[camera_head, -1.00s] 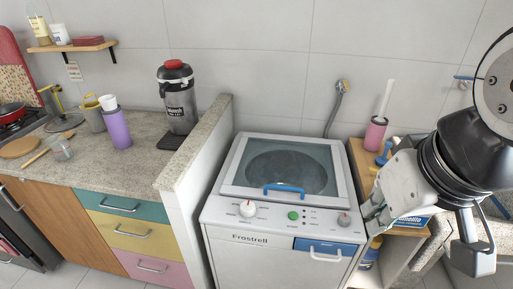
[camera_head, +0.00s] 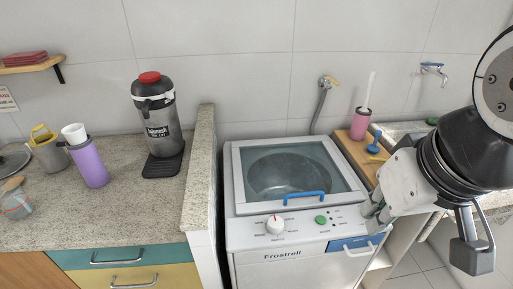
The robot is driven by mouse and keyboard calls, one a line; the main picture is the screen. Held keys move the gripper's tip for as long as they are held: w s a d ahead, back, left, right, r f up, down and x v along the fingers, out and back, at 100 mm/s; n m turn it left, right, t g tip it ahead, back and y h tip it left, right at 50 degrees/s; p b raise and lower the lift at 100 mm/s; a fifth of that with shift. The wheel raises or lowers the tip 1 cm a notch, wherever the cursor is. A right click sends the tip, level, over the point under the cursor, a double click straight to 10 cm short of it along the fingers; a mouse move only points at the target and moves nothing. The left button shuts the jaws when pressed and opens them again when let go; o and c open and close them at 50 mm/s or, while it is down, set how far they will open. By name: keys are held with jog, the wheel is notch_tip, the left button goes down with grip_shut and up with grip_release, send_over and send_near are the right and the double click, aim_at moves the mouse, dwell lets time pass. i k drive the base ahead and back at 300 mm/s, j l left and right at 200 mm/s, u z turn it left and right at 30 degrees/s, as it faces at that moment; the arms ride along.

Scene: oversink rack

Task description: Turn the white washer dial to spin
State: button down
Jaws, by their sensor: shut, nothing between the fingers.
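The white washer dial (camera_head: 277,224) is a round knob with a small red mark at its top edge. It sits on the left part of the front control panel of the white Frostrell washer (camera_head: 240,236). Printed labels surround the dial, too small to read surely. My gripper (camera_head: 370,212) is shut and empty, at the right end of the panel in the picture, well to the right of the dial and apart from it. It covers the panel's right end. The dial is fully visible.
A green button (camera_head: 320,219) lies right of the dial, and a blue lid handle (camera_head: 290,197) sits above. The glass lid (camera_head: 293,172) is closed. A stone-topped partition (camera_head: 201,165) stands left of the washer. A wooden shelf (camera_head: 347,147) with a pink holder (camera_head: 360,124) is at right.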

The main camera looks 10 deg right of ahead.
aim_at(275, 223)
jog(key=j+z, duration=0.2)
jog(key=j, duration=0.35)
jog(key=k+j+z, duration=0.25)
jog(key=j, duration=0.3)
jog(key=i+j+z, duration=0.15)
jog(key=z, duration=0.15)
jog(key=i+j+z, duration=0.15)
jog(key=z, duration=0.2)
jog(key=j, duration=0.1)
